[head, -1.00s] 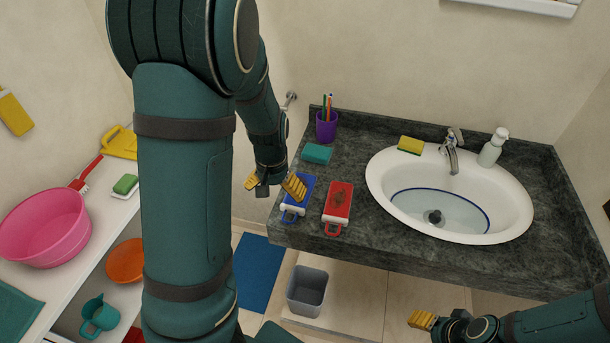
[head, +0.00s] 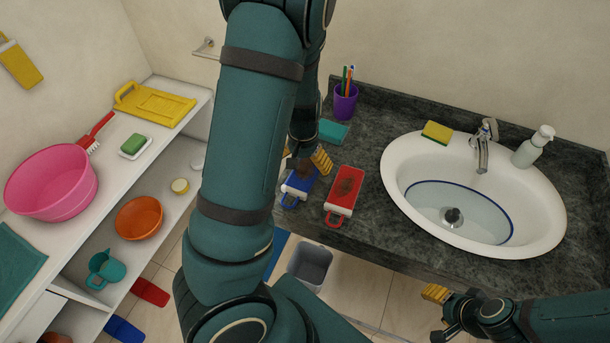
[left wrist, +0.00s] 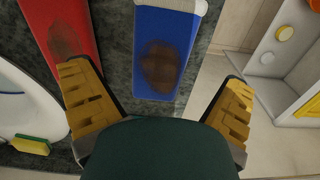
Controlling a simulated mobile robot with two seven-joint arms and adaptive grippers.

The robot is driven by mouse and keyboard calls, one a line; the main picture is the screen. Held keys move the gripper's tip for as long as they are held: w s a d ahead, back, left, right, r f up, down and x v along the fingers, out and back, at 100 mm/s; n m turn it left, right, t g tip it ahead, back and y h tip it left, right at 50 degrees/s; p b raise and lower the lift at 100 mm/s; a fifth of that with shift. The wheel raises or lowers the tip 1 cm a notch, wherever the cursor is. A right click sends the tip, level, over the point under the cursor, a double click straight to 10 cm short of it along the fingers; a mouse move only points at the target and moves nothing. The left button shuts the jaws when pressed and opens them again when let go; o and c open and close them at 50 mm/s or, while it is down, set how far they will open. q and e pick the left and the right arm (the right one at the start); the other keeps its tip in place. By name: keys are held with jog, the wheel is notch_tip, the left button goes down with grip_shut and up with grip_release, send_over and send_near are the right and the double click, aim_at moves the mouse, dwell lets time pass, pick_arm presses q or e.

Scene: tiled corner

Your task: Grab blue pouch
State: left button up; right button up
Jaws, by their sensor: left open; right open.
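The blue pouch (head: 298,183) lies on the dark stone counter near its left front corner, with a white band and a blue loop at its near end. A brown stain shows on it in the left wrist view (left wrist: 151,28). My left gripper (head: 303,162) is open over the pouch's far part and hides some of it. In the left wrist view, the pouch lies between the spread yellow fingers, apparently clear of both. My right gripper (head: 437,293) is open and empty in front of the counter, below the sink.
A similar red pouch (head: 345,190) lies close to the right of the blue one; in the left wrist view, one finger overlaps it. A teal block (head: 334,131) and purple cup (head: 345,102) stand behind. The white sink (head: 398,195) is to the right; a shelf (head: 165,150) is left.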

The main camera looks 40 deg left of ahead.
aim_at(302, 175)
pick_arm(q)
jog(key=shift+s+a+f+b, duration=0.1)
jog(key=shift+f+b, duration=0.55)
jog(key=shift+f, duration=2.3)
jog(key=c, duration=1.1)
